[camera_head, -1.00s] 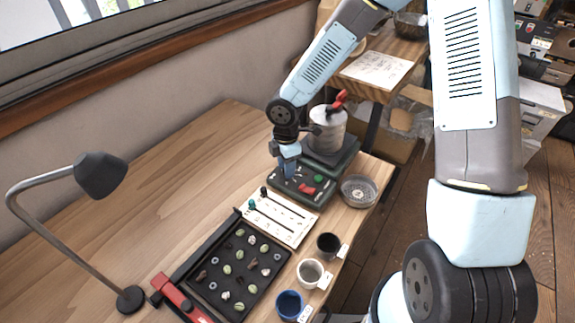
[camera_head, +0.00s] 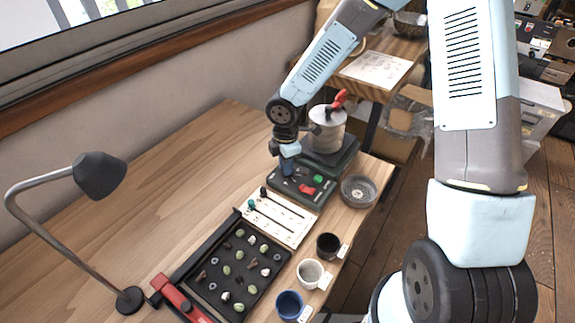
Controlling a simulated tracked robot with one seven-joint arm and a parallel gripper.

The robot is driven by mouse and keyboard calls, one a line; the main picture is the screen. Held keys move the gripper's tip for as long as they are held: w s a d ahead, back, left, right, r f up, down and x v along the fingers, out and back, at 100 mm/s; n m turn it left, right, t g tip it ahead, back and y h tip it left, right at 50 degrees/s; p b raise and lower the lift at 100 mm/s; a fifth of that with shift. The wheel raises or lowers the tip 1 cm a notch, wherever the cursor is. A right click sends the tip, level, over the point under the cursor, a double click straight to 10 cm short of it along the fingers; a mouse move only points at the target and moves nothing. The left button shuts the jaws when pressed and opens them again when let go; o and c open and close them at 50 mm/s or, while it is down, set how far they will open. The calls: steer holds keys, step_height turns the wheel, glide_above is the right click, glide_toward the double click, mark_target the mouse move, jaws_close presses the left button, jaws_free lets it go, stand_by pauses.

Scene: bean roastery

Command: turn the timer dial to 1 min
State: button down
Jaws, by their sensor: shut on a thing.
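My gripper (camera_head: 287,170) points down at the left part of the dark green control panel (camera_head: 309,198) at the front of the roaster. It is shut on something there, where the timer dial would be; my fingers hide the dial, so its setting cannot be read. A green button (camera_head: 318,179) and a red switch (camera_head: 307,191) show on the panel to the right of my gripper. The roaster's pale metal drum (camera_head: 327,130) with a red handle (camera_head: 338,100) stands behind the panel.
A white slider board (camera_head: 277,219) lies in front of the panel. A black bean tray (camera_head: 237,268), a red-handled tool (camera_head: 178,297), three cups (camera_head: 310,272) and a lamp (camera_head: 98,176) stand nearer. A round metal dish (camera_head: 358,191) is right of the panel. The table's left is clear.

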steer(key=shift+s+d, duration=0.1)
steer(key=m, duration=0.3)
steer(key=shift+f, duration=0.1)
steer(key=shift+m, duration=2.3)
steer(key=c, duration=1.1)
jaws_free()
steer(key=shift+a, duration=0.2)
steer(key=shift+w+r, duration=0.25)
steer(key=shift+r, duration=0.3)
step_height(320, 180, up, 13)
steer(key=shift+f, duration=0.15)
